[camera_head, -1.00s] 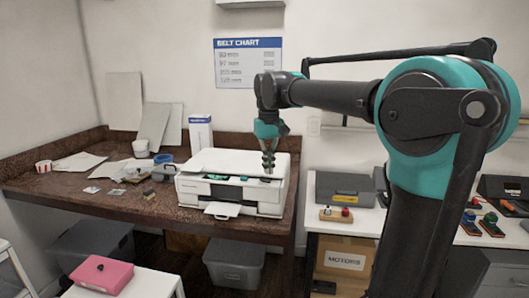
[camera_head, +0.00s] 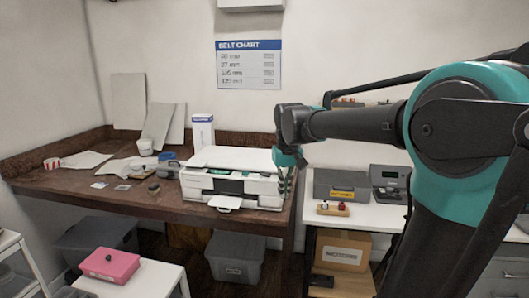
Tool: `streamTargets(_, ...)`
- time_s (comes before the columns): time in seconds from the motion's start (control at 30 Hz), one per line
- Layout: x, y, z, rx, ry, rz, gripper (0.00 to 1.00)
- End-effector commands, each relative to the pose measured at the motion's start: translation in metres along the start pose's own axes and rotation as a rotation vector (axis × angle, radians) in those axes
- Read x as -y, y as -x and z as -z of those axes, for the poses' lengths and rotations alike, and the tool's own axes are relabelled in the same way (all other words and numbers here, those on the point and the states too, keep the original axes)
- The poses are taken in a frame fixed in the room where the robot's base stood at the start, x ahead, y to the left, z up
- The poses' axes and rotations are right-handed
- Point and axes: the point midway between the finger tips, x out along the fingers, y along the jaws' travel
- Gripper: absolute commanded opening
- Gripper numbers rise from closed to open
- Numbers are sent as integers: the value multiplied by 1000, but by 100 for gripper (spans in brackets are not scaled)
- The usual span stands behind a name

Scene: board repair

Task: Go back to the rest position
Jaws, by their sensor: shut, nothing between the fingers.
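My gripper (camera_head: 287,184) is at the right end of the white printer (camera_head: 225,158), pointing down and shut with nothing visible in it. I cannot tell whether it hangs in front of the printer's right side or touches it. My arm reaches in from the right side of the picture.
Right of the desk, a white table (camera_head: 375,215) holds a grey case (camera_head: 340,184), a grey device (camera_head: 388,183) and a small wooden block with knobs (camera_head: 332,209). A pink box (camera_head: 105,266) sits on a white stand at front left. Papers and small parts lie on the desk's left.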

Motion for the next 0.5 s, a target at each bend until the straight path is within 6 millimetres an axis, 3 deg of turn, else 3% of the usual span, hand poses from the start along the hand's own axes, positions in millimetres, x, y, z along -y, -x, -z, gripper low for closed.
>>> streamTargets(0.17, -27, -45, -35, -57, -54, -5, 0)
streamTargets(0.27, -45, -80, -67, -102, -97, -12, 0)
streamTargets(0.4, -68, -134, -128, -181, -166, -28, 0)
streamTargets(0.5, -76, -164, -166, -227, -205, -40, 0)
